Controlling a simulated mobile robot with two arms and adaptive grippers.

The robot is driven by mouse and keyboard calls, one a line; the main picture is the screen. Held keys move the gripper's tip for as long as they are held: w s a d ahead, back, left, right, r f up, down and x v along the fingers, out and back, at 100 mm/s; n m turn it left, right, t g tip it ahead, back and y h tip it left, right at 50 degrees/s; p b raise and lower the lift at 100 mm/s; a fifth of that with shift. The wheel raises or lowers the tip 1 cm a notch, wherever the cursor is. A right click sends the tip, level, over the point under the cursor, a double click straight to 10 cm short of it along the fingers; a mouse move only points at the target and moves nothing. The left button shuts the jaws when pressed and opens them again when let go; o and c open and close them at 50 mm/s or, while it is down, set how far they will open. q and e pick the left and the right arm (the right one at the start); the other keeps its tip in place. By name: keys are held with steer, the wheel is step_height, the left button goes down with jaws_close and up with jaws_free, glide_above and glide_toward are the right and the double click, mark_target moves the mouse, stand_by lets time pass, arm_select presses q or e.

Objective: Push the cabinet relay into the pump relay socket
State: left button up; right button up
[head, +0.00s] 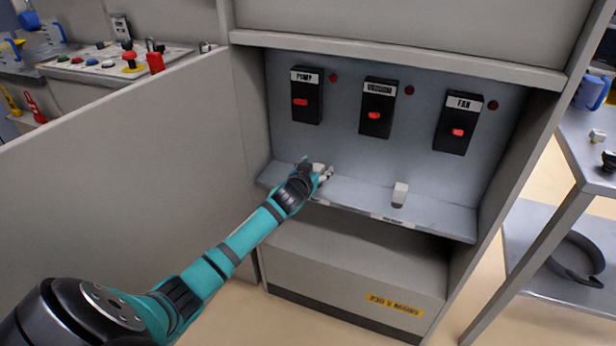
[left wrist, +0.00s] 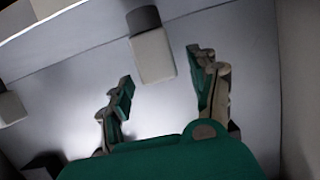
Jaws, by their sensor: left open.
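My left gripper (head: 319,172) reaches to the left part of the cabinet shelf. Its fingers are open. A pale, boxy relay (left wrist: 153,56) with a dark grey end lies ahead of and between the fingertips in the left wrist view, with gaps at its sides. In the head view this relay is mostly hidden by the gripper. A second white relay (head: 400,194) stands on the shelf to the right. The black PUMP unit (head: 307,97), with a red part on its front, is on the back panel above the gripper. I cannot make out its socket opening. My right gripper is not in view.
The middle black unit (head: 377,108) and the FAN unit (head: 459,123) sit right of PUMP, each near a small red lamp. The shelf (head: 355,196) is bare between the relays. The cabinet door (head: 150,160) stands open at left. A side table (head: 585,150) is at right.

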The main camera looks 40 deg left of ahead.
arm_select(q)
steer(key=v, duration=1)
steer(key=shift+s+r, duration=0.15)
steer(key=shift+r, duration=0.05)
steer(key=shift+d, duration=0.1)
